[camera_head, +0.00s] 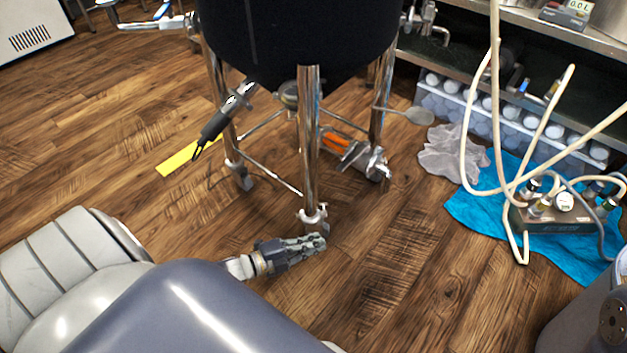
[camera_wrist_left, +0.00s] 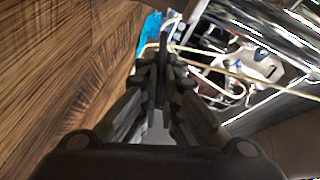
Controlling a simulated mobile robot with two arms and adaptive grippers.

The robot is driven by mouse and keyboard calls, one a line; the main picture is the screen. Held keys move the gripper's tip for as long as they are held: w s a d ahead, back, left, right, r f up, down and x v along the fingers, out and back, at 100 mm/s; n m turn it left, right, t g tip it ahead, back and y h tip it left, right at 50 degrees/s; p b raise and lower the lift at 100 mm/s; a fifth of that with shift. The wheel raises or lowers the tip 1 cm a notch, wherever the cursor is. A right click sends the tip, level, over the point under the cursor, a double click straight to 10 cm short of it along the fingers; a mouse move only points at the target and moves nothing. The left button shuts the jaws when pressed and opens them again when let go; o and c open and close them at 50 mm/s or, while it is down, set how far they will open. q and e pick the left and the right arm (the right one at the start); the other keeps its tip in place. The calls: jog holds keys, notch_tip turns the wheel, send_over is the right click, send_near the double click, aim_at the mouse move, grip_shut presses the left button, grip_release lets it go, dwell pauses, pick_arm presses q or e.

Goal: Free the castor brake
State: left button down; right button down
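A dark round vessel (camera_head: 300,30) stands on shiny metal legs with castors. The front leg (camera_head: 309,130) ends in a castor (camera_head: 313,216) on the wood floor. My left gripper (camera_head: 316,242) is low by the floor, just in front of this castor. Its fingers look drawn together in the left wrist view (camera_wrist_left: 160,70), with no clear object between them. Whether they touch the castor cannot be told. The brake lever cannot be made out. My right gripper is not in view.
Another castor (camera_head: 243,178) is at the left and one (camera_head: 378,168) at the back right. A blue towel (camera_head: 480,208) with hoses and a pump unit (camera_head: 560,222) lies at right. A grey rag (camera_head: 450,155) and yellow strip (camera_head: 187,156) lie on the floor.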

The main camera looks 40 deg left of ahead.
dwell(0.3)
pick_arm(q)
jog(key=c, duration=1.8)
grip_release()
jog(key=shift+s, duration=0.1)
jog(key=v, duration=1.2)
